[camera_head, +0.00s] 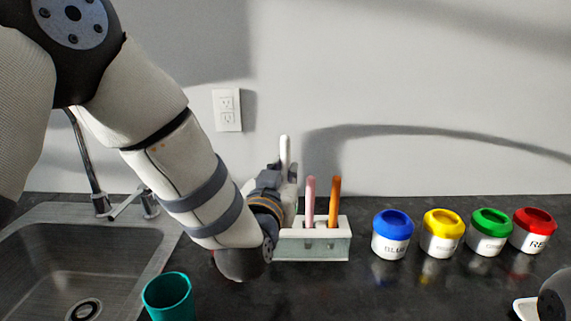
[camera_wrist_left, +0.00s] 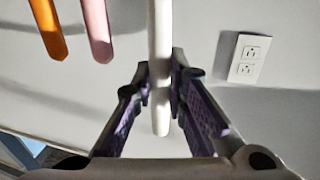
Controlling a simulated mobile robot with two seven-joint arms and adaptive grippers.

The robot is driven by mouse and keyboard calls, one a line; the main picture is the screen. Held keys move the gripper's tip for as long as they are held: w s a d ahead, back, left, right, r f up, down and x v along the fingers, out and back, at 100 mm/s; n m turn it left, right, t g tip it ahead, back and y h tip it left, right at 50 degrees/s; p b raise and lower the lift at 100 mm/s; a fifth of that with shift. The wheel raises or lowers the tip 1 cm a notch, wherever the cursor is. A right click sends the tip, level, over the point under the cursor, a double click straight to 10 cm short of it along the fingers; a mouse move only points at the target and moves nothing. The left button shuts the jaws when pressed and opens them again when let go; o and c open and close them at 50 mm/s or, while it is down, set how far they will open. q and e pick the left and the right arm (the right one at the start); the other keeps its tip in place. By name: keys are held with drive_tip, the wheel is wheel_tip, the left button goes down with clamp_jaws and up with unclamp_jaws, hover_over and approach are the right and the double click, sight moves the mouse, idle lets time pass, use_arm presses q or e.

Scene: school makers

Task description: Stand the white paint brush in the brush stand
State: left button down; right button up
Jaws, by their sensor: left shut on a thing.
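The white paint brush (camera_head: 284,150) stands upright in the head view, its top showing above my left gripper (camera_head: 285,175). In the left wrist view the white brush (camera_wrist_left: 160,35) runs between the two fingers of the left gripper (camera_wrist_left: 160,85), which is shut on it. The brush stand (camera_head: 312,246) is a pale block on the counter, with a pink brush (camera_head: 310,200) and an orange brush (camera_head: 335,200) upright in it. The gripper is at the stand's left end. My wrist hides the white brush's lower end, so I cannot tell whether it is in a slot.
Blue (camera_head: 392,240), yellow (camera_head: 441,238), green (camera_head: 488,236) and red (camera_head: 533,234) paint pots stand to the right. A teal cup (camera_head: 168,297) is at the front left, beside the sink (camera_head: 140,235). A wall outlet (camera_head: 227,110) is behind. Counter in front of the stand is clear.

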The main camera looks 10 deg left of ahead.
use_arm(q)
drive_tip(key=shift+f+b, duration=0.65)
drive_tip(key=shift+f, duration=2.45)
use_arm(e)
drive_tip(key=shift+s+f+g, duration=0.3)
drive_tip(key=shift+s+f, duration=0.55)
use_arm(q)
drive_tip(key=c, duration=1.5)
unclamp_jaws()
